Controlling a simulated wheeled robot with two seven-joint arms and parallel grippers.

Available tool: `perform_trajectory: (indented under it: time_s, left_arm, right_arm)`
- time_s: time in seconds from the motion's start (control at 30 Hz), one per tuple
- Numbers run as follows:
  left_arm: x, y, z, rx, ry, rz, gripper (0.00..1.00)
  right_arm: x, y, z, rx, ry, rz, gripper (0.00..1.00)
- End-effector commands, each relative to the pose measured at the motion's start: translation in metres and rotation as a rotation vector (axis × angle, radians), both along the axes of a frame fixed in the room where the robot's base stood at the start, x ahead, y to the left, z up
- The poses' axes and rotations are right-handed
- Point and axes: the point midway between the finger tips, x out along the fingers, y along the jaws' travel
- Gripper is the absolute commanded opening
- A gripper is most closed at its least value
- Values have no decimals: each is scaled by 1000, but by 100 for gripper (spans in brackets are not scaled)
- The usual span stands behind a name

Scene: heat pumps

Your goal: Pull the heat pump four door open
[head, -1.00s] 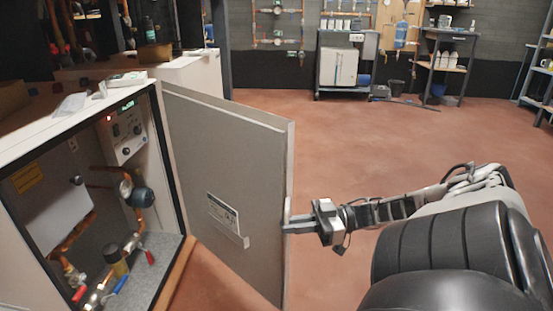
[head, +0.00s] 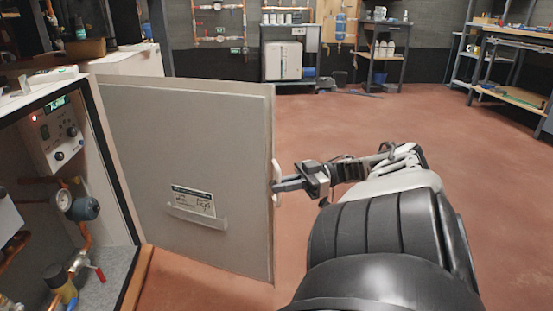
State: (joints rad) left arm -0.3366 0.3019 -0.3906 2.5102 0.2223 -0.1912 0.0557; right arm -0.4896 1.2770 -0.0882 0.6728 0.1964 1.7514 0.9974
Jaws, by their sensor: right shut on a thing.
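The heat pump cabinet (head: 116,165) stands at the left with its front open. Its grey door (head: 190,140) is swung wide open to the right, and its inner face with a label (head: 193,203) shows. My right gripper (head: 275,186) is shut on the white door handle (head: 277,182) at the door's outer edge. My left gripper is not in view.
Brown floor (head: 340,130) lies clear beyond and to the right of the door. Shelves (head: 515,85) stand at the far right. A cart (head: 290,60) and a small shelf (head: 383,50) stand along the back wall. Another white cabinet (head: 125,62) stands behind the heat pump.

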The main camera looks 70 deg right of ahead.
Motion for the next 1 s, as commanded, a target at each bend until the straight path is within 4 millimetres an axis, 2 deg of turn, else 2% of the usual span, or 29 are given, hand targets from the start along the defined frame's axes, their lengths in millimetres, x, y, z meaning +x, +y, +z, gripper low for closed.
perform_trajectory:
  time_s: [0.03, 0.47, 0.5, 0.87, 0.97, 1.0]
  left_arm:
    - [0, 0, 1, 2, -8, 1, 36]
    - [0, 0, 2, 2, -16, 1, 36]
    - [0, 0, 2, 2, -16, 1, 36]
    - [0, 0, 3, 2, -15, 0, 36]
    - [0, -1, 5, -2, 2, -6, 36]
    - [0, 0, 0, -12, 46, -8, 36]
  right_arm:
    - [8, -4, 7, -5, -22, -14, 0]
    - [7, -4, 8, -2, -23, -10, 0]
    - [7, -4, 8, -3, -23, -11, 19]
    - [2, -4, 4, -1, -13, -13, 19]
    - [2, -4, 9, -1, -12, -12, 19]
    - [2, -4, 12, -1, -12, -11, 19]
